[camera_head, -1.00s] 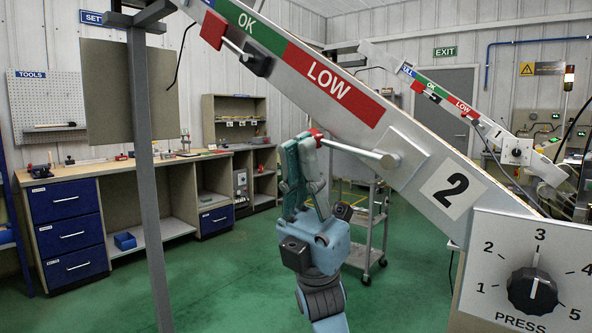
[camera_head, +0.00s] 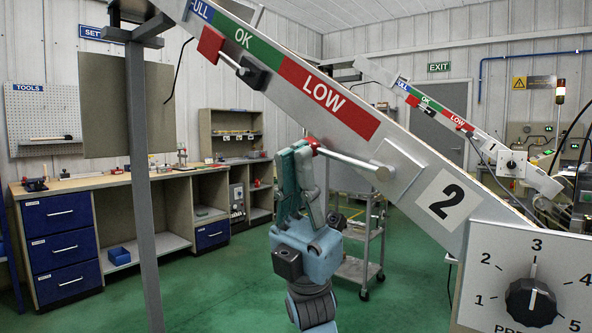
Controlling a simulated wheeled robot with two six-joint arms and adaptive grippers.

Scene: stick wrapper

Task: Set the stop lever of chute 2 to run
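Chute 2 (camera_head: 415,170) is the slanted grey beam with FULL, OK and LOW bands and a "2" label. A silver lever (camera_head: 350,161) pivots on its side and points left, sloping slightly up to a red tip (camera_head: 313,143). My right gripper (camera_head: 303,150) points up from below, its fingertips at the red tip. The fingers overlap in this view, so I cannot tell whether they are closed around it. No stop or run marking is readable at the lever. My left gripper is not in view.
A PRESS dial (camera_head: 531,302) stands at the lower right, pointing near 3. A red block (camera_head: 210,45) on a rod is on the upper chute. A grey post (camera_head: 146,200) stands at left. Behind are a smaller similar chute (camera_head: 480,135), a cart (camera_head: 358,270) and a workbench (camera_head: 75,187).

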